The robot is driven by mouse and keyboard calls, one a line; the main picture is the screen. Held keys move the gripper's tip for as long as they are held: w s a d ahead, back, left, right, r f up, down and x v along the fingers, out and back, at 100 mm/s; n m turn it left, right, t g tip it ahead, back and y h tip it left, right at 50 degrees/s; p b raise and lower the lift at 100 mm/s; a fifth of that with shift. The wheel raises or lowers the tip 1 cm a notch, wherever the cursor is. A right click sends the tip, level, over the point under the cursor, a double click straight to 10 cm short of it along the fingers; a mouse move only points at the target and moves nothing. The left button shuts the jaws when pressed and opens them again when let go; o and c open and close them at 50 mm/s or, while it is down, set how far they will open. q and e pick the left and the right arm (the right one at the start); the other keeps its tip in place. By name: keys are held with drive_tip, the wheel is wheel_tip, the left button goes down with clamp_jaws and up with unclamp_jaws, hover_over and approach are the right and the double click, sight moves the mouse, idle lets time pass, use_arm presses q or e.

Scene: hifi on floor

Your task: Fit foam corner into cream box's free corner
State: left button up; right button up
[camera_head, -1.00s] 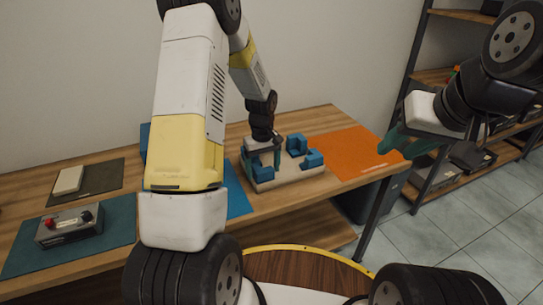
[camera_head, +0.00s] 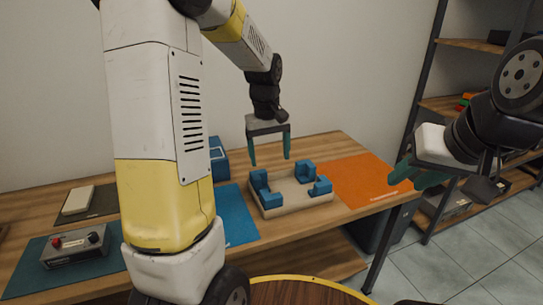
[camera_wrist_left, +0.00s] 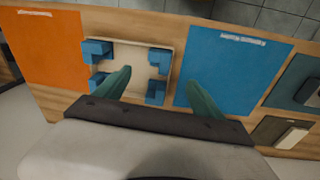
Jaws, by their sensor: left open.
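The cream box (camera_head: 292,189) is a shallow tray on the wooden table. Blue foam corners sit at all of its corners: far left (camera_head: 260,179), near left (camera_head: 271,199), far right (camera_head: 306,171) and near right (camera_head: 321,187). The left wrist view shows the box (camera_wrist_left: 128,58) from above with a blue piece at each corner. I cannot tell whether each is fully seated. My left gripper (camera_head: 270,161) is open and empty, its teal fingers above the box's far left side and clear of it. My right gripper (camera_head: 417,177) is off the table's right side, fingers apart and empty.
An orange mat (camera_head: 370,180) lies right of the box and a blue mat (camera_head: 238,215) left of it. A blue container (camera_head: 218,158) stands behind my left arm. A grey control box (camera_head: 75,246) and a pale block (camera_head: 77,198) lie further left. Shelves stand at right.

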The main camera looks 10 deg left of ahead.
use_arm(q)
drive_tip(key=s+r+m+t, duration=0.1)
drive_tip(key=s+r+m, duration=0.1)
drive_tip(key=s+r, duration=0.2)
drive_tip(key=s+d+r+m+t+h, duration=0.1)
drive_tip(key=s+r+m+t, duration=0.1)
drive_tip(key=s, duration=0.8)
drive_tip(key=s+d+r+m+t, duration=0.1)
drive_tip(key=s+r+m+t, duration=0.1)
drive_tip(key=s+r, duration=0.3)
drive_tip(key=shift+s+r+h, duration=0.35)
drive_tip(key=shift+s+h, duration=0.05)
drive_tip(key=shift+s, duration=0.65)
drive_tip(key=shift+c, duration=0.2)
